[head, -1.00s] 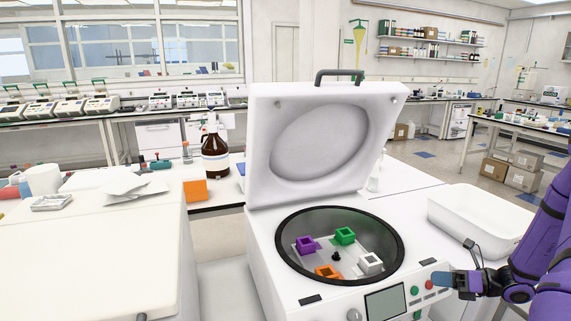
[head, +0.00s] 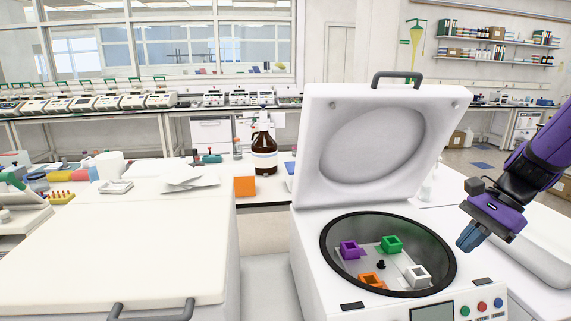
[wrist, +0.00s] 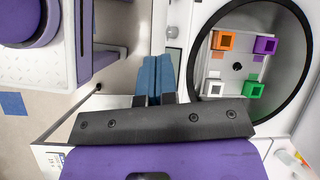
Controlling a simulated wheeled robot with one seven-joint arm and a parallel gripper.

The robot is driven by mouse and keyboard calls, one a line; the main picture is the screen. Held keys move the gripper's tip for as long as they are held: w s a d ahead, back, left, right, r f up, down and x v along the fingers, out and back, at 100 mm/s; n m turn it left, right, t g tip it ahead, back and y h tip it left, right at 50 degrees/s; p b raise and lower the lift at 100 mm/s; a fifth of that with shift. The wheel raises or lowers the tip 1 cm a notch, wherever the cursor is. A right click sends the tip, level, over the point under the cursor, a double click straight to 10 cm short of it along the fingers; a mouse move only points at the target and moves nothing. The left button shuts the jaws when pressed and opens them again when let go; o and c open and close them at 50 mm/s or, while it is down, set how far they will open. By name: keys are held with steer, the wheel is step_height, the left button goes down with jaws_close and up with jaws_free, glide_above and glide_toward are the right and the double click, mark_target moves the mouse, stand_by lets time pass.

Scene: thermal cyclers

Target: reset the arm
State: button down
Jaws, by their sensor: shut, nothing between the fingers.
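My gripper (head: 468,238) is shut and empty, its blue fingers held in the air just right of the open centrifuge bowl. In the wrist view the shut fingers (wrist: 153,76) point past the bowl's left rim. The centrifuge (head: 312,262) has its lid (head: 318,175) standing up. Inside its dark-rimmed bowl are a purple holder (head: 349,250), a green holder (head: 391,244), an orange holder (head: 370,281) and a white holder (head: 417,276) around a black hub. My purple arm comes in from the right edge.
A white tub (head: 530,245) lies behind my gripper at the right. A closed white machine (head: 120,250) with a handle stands at the left. A brown bottle (head: 263,155) and an orange box (head: 244,186) stand on the bench behind.

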steer(key=s+a+r+n+t+h, duration=0.2)
steer(key=s+a+r+n+h, duration=0.1)
steer(key=s+r+n, duration=0.3)
steer(key=s+a+r+n+t+h, duration=0.3)
steer(key=s+a+r+n, duration=0.1)
steer(key=s+r+n, duration=0.2)
steer(key=shift+s+r+n+t+h, duration=0.35)
steer(key=shift+s+n, duration=0.2)
steer(key=shift+n, duration=0.45)
steer(key=shift+a, duration=0.1)
